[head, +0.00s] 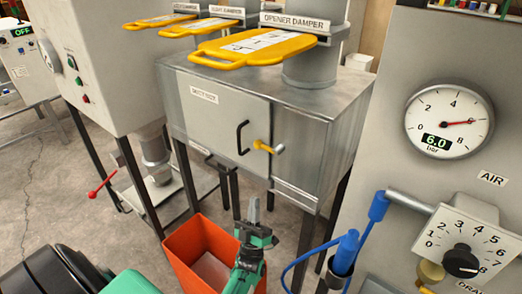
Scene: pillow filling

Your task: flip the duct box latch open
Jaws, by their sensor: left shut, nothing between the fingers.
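The duct box (285,130) is a grey metal cabinet on dark legs in the middle of the head view. Its front door (215,112) is closed flush and has a small label. A black handle (240,137) is on the door near its right edge. The latch (263,146) has a yellow arm with a metal end and lies roughly level across the door's right edge. My left gripper (254,204) is shut and empty, pointing up, below and apart from the latch. My right gripper is out of view.
An orange bin (200,252) stands below the duct box, close behind my left gripper. Yellow damper plates (255,47) stick out above the box. A grey air panel (400,190) with a gauge, dial and blue hose (345,250) stands at the right.

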